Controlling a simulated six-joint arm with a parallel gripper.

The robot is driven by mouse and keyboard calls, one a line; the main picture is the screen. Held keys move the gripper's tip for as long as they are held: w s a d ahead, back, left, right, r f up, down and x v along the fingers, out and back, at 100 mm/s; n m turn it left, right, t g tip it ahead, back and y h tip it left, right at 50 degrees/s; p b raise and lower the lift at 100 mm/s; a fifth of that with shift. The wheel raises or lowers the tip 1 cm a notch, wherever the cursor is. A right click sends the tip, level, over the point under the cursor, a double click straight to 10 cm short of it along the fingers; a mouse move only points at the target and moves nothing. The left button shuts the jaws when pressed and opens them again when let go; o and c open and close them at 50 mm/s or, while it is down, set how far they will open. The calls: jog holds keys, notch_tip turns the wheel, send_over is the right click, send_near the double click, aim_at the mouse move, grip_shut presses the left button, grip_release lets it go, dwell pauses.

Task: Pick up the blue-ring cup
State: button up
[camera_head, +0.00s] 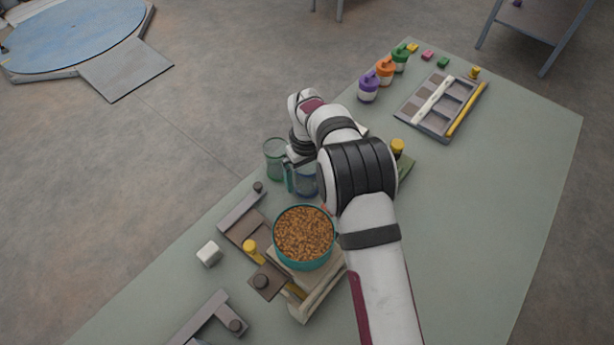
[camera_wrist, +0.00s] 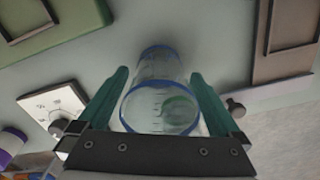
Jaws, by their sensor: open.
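The blue-ring cup (camera_wrist: 158,66) is clear, with blue rings at its rim and base and dark marks on its wall. In the wrist view it stands between the two teal fingers of my gripper (camera_wrist: 159,76). The fingers are open, one on each side of the cup, with a narrow gap showing beside its far part. In the head view the cup (camera_head: 306,184) is partly hidden by my wrist. A green-tinted cup (camera_head: 274,160) stands just left of it. A green ring (camera_wrist: 180,108) shows through the blue-ring cup's clear wall.
A teal bowl of brown pellets (camera_head: 304,238) sits on a stand nearer the front. A white cube (camera_head: 209,253) and grey fixtures (camera_head: 242,217) lie to its left. Purple, orange and green-lidded jars (camera_head: 385,70) and a divided tray (camera_head: 441,103) stand farther back. The right of the table is clear.

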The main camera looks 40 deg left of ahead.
jog(key=shift+f, duration=0.75)
jog(key=shift+c, duration=0.3)
jog(key=c, duration=1.3)
jog(key=shift+o, duration=0.2)
